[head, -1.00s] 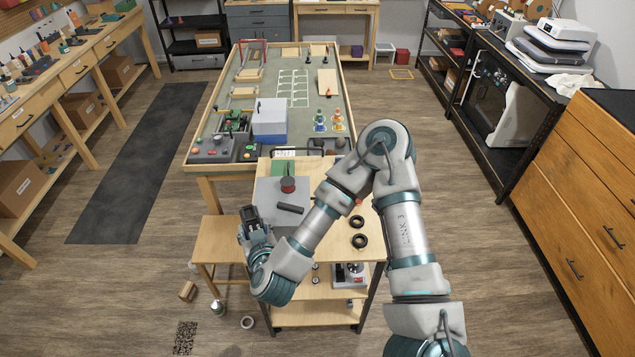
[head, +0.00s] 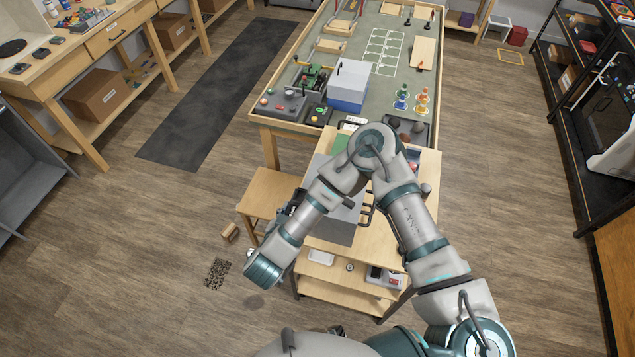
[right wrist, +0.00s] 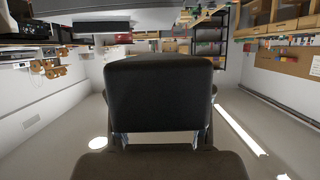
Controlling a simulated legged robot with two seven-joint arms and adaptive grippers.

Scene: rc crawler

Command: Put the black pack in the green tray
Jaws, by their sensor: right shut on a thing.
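My right arm reaches over the wooden cart. Its gripper (head: 291,206) is mostly hidden by my forearm, at the left side of a grey box on the cart. In the right wrist view, the gripper (right wrist: 158,132) is shut on a black block, which I take as the black pack (right wrist: 155,92). The pack fills the middle of that view, with a finger at each side. A green surface (head: 341,144), perhaps the green tray, shows in part at the cart's far end, behind my elbow. My left gripper is not in view.
The grey box (head: 333,228) stands on the cart top (head: 415,236). A wooden stool (head: 266,194) is left of the cart. The large worktable (head: 436,83) beyond holds a blue-and-white box (head: 348,88) and coloured figures. The floor at left is mostly open.

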